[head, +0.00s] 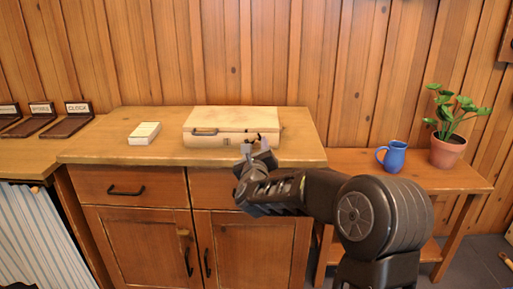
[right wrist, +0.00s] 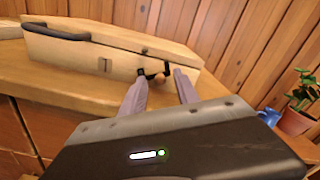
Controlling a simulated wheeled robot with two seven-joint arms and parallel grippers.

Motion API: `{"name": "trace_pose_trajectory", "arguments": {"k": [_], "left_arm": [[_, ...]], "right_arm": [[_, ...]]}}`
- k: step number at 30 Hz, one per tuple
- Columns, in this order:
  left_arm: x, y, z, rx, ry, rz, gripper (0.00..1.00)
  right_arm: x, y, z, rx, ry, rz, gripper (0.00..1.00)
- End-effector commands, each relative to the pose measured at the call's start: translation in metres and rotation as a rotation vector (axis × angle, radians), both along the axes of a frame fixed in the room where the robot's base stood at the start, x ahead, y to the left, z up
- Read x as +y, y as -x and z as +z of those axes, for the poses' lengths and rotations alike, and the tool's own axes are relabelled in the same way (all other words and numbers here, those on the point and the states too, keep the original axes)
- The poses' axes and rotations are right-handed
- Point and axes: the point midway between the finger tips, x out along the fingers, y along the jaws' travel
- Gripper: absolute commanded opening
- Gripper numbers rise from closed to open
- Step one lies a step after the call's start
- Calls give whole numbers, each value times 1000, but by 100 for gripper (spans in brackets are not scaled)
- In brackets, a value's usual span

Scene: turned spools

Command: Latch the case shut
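The pale wooden case (head: 232,120) stands on the cabinet top with its lid down. Its dark handle (head: 204,132) is on the front; the handle also shows in the right wrist view (right wrist: 55,33). A dark latch (right wrist: 150,73) sticks out from the front near the case's right end. My right gripper (head: 254,148) is in front of this latch. In the right wrist view its two fingers (right wrist: 162,76) are apart, with the latch seen between or just beyond their tips; contact cannot be told. My left gripper is not in view.
A small pale block (head: 144,133) lies left of the case on the cabinet top (head: 100,150). A blue mug (head: 392,157) and a potted plant (head: 447,150) stand on a lower side table at the right. Labelled dark stands (head: 80,109) are at the far left. A plank wall is behind.

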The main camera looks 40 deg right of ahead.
Motion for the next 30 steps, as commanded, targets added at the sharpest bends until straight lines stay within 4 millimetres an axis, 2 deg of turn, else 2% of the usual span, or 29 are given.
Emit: {"name": "trace_pose_trajectory", "arguments": {"k": [2, 14, 30], "left_arm": [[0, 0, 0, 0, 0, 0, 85], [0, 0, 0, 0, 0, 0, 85], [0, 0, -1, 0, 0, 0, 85]], "right_arm": [[0, 0, 0, 0, 0, 0, 33], [0, 0, 0, 0, 0, 0, 1], [1, 0, 0, 6, 7, 1, 0]]}}
